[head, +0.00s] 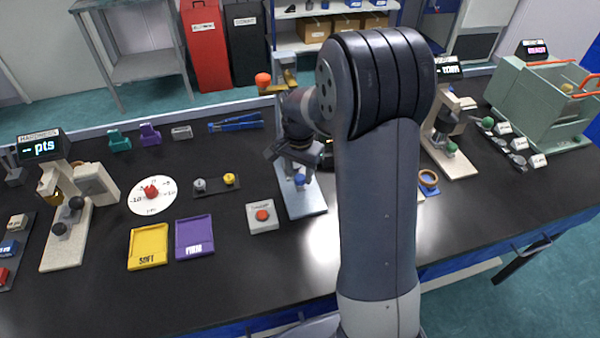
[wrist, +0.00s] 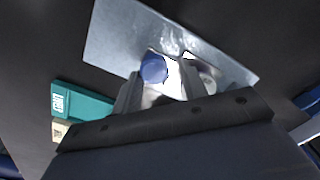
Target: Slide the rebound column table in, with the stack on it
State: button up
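The rebound column (head: 284,75) stands mid-bench in the head view, with an orange knob at its upper left and a pale blue-grey base plate (head: 306,205). A blue knob (head: 299,180) sits low over the base plate. My gripper (head: 290,153) is close above it, pointing down. In the wrist view the blue knob (wrist: 153,68) appears between my two spread fingers, with a gap towards the right finger. The base plate (wrist: 115,38) lies beyond. My gripper and wrist hide much of the column table, and I cannot make out the stack on it.
A grey box with a red button (head: 262,216) stands left of the base plate. Purple (head: 194,238) and yellow (head: 148,247) trays lie further left. A blue tool (head: 236,123) lies behind. My arm covers the bench to the right.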

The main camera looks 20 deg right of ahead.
aim_at(300, 175)
jog(key=shift+o, duration=0.8)
jog(key=shift+s, duration=0.1)
notch_tip(300, 175, up, 7)
jog(key=shift+r, duration=0.2)
jog(key=shift+f, duration=0.15)
